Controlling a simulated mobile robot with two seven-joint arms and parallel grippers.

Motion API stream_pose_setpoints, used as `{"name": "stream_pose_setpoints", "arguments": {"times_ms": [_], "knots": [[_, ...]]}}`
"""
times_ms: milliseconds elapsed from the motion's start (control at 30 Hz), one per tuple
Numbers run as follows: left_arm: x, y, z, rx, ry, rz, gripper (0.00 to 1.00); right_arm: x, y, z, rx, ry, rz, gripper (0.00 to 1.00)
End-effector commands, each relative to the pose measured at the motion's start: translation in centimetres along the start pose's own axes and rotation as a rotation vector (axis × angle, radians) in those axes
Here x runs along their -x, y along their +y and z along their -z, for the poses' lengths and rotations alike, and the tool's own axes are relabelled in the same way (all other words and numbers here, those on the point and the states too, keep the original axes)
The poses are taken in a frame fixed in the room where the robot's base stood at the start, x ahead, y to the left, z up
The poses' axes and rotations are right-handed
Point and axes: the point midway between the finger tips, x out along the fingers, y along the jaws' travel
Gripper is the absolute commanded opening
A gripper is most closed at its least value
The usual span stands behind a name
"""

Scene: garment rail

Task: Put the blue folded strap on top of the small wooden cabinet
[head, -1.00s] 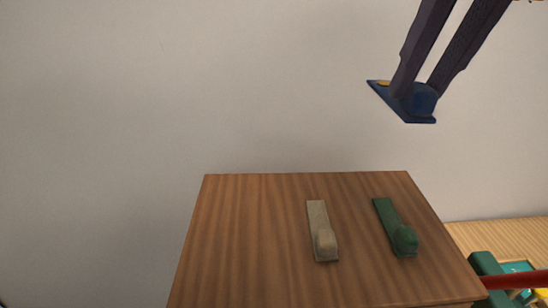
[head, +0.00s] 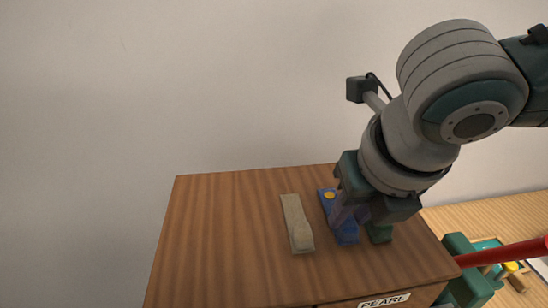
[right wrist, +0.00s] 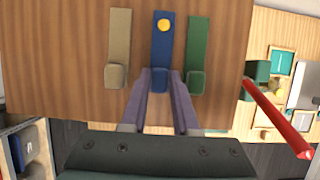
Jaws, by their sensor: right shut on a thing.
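The blue folded strap (head: 346,232) is over the wooden cabinet top (head: 225,235), between a beige strap and a green strap. My right gripper (right wrist: 160,78) is shut on the thick folded end of the blue strap (right wrist: 162,45), one finger on each side. A yellow dot shows on the strap's flat end. The strap looks low at the cabinet top, but I cannot tell whether it touches. In the head view my right gripper (head: 350,215) partly hides the strap. My left gripper is not in view.
A beige strap (head: 296,222) lies left of the blue one, and a green strap (right wrist: 197,50) lies close on its right. The left part of the cabinet top is clear. A red bar (head: 505,252) runs beside the cabinet's right edge. A label reading PEARL (head: 385,300) is on the front.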

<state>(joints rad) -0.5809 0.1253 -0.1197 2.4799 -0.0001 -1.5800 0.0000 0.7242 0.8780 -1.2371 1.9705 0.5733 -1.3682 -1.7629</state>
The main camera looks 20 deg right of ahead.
Motion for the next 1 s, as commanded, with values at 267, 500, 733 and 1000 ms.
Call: {"name": "stream_pose_setpoints", "arguments": {"times_ms": [267, 500, 733, 1000], "knots": [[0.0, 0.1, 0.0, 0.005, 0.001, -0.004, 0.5, -0.4, 0.0, 0.2, 0.001, -0.001, 0.0, 0.0], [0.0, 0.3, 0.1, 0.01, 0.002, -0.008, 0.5, -0.5, 0.0, 0.2, 0.001, 0.0, 0.0, 0.47], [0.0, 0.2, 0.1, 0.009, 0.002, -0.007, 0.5, -0.5, 0.0, 0.2, 0.001, 0.0, 0.0, 0.59], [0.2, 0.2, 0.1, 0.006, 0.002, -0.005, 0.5, 0.9, 0.1, 0.0, 0.0, -0.002, -0.003, 0.59]]}}
